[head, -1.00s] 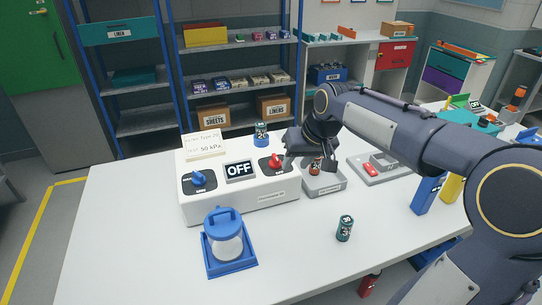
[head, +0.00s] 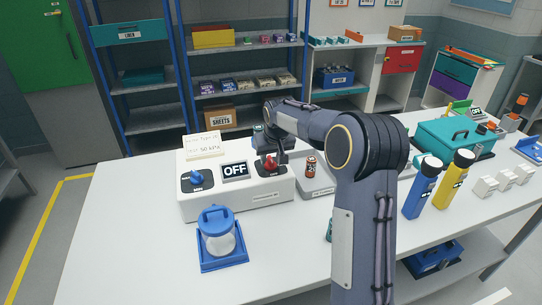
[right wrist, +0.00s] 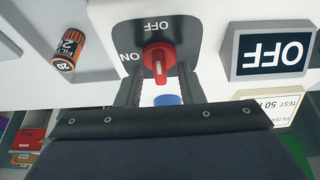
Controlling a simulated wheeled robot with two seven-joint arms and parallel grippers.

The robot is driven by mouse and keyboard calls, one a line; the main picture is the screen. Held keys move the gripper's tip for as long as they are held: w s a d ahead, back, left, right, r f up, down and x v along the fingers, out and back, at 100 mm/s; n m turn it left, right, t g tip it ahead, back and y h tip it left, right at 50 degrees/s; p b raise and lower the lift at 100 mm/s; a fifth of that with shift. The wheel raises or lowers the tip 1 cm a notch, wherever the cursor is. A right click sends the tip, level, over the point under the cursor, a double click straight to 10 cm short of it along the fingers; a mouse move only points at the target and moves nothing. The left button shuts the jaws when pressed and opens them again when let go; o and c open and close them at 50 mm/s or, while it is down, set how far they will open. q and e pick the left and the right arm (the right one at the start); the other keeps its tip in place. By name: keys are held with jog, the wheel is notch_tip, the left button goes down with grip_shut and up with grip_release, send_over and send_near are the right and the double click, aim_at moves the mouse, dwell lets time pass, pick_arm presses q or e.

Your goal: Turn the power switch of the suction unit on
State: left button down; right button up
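The white suction unit (head: 235,205) stands on the table with a blue knob (head: 196,178) at its left and a display (head: 235,171) reading OFF. Its red power switch (head: 268,163) is at the right, partly hidden by my right gripper (head: 272,156) in the head view. In the right wrist view the red switch (right wrist: 158,57) sits on a dark plate marked OFF and ON, upside down there. My right gripper (right wrist: 160,88) is open, its fingers on either side of the switch, with gaps; contact cannot be told. My left gripper is not in view.
A grey tray with an orange-and-black can (head: 310,165) is right of the unit. A clear jar with a blue lid (head: 216,225) stands in front. Blue (head: 422,187) and yellow (head: 454,180) bottles and a teal toolbox (head: 455,139) are farther right. My right arm covers the middle of the table.

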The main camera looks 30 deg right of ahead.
jog(key=shift+f, duration=0.15)
grip_shut()
